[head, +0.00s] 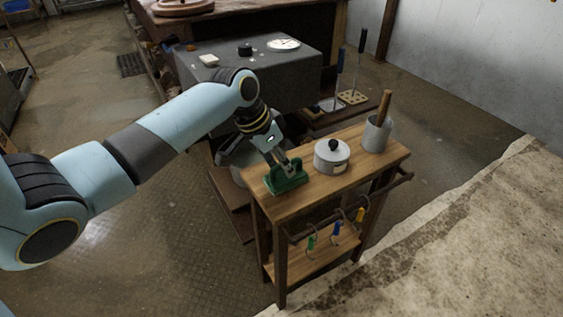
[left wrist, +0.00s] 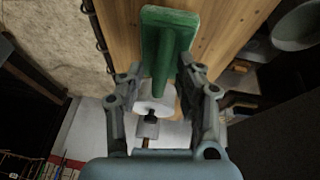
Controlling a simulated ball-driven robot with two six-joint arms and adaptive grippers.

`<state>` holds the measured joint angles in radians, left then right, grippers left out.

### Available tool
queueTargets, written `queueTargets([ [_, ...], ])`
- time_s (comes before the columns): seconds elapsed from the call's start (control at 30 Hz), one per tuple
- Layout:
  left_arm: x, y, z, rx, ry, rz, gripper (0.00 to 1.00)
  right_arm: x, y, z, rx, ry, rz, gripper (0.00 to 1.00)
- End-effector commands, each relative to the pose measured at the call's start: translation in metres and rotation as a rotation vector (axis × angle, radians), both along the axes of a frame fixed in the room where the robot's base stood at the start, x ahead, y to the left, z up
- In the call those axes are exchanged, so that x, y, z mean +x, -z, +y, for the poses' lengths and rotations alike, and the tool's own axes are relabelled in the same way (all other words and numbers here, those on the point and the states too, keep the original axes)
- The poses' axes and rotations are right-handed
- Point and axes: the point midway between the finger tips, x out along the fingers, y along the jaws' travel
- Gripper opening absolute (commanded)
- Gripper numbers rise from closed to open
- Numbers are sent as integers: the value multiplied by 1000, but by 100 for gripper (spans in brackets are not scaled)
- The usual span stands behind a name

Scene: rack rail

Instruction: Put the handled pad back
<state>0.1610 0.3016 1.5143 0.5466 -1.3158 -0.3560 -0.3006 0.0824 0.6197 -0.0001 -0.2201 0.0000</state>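The green handled pad (head: 287,181) sits on the left end of the small wooden cart's top (head: 312,187). In the left wrist view the pad (left wrist: 168,22) has a flat base and a raised green handle. My left gripper (head: 282,166) is down at the pad. In the left wrist view its two fingers (left wrist: 159,72) stand on either side of the handle, with a gap visible; the gripper looks open. Whether a fingertip touches the handle is hard to tell. My right gripper is in neither view.
A grey pot with a black knob (head: 331,161) and a grey crock holding a wooden handle (head: 376,135) stand on the cart. Several coloured tools (head: 337,228) hang from its front rail. A grey block (head: 190,67) stands behind, with small items on top.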

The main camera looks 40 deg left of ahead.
Motion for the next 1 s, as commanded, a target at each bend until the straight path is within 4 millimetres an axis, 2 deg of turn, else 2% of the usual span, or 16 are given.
queueTargets([
  [0.27, -1, -5, 1, 1, 0, -1, 35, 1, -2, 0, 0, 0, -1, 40],
  [0.37, -5, -17, 5, 3, 0, -2, 35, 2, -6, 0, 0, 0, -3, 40],
  [0.73, -29, -91, 23, 4, 1, -3, 35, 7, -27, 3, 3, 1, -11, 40],
  [0.83, -34, -103, 26, 3, 1, -2, 35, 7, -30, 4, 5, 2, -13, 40],
  [1.0, -38, -111, 28, 0, 0, 0, 35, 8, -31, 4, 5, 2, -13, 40],
])
